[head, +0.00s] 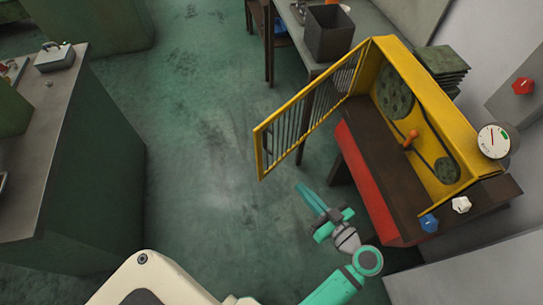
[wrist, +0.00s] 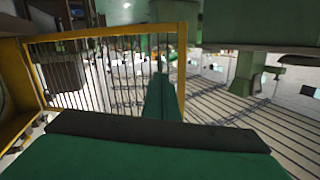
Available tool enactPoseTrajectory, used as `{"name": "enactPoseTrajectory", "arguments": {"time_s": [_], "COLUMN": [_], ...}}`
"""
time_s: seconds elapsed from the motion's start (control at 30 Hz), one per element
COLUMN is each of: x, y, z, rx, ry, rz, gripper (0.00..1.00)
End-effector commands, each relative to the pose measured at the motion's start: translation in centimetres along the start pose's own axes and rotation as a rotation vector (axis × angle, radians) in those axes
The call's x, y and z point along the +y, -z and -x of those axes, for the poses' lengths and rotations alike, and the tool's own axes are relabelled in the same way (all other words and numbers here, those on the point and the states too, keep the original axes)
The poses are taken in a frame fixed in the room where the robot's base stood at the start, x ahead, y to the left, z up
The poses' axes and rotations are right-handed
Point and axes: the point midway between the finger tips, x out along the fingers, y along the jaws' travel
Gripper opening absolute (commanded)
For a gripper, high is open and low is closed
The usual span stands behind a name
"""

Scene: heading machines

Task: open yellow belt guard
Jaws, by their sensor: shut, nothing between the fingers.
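The yellow belt guard (head: 260,152) is a barred door in a yellow frame. It stands swung wide open, out to the left of the yellow housing (head: 425,85), so two dark pulleys and a belt show inside. In the wrist view the guard (wrist: 181,75) stretches across the left half, its free edge close to my fingers. My teal gripper (head: 305,194) is shut and empty, in front of and below the guard's free edge in the head view. I cannot tell whether the fingers touch the frame.
An orange handle (head: 411,139) sticks out inside the housing. A dark bench with a red front (head: 365,185) carries the housing. Blue (head: 429,223) and white (head: 461,204) knobs sit at its right end. A grey-topped cabinet (head: 60,140) stands left. The green floor between is clear.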

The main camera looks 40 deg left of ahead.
Motion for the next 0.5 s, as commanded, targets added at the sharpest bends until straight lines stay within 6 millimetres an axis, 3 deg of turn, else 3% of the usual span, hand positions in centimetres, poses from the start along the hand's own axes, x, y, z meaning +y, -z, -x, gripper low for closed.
{"name": "enactPoseTrajectory", "arguments": {"time_s": [0.1,0.2,0.37,0.5], "x": [-0.3,-0.7,-1.1,-1.5], "y": [2.9,4.2,4.8,4.9], "z": [0.4,0.7,0.3,-1.4], "rx": [0.052,0.079,0.093,0.092], "ry": [0.109,0.165,0.196,0.197], "rz": [0.105,0.159,0.188,0.187], "gripper": [0.00,0.00,0.00,0.00]}}
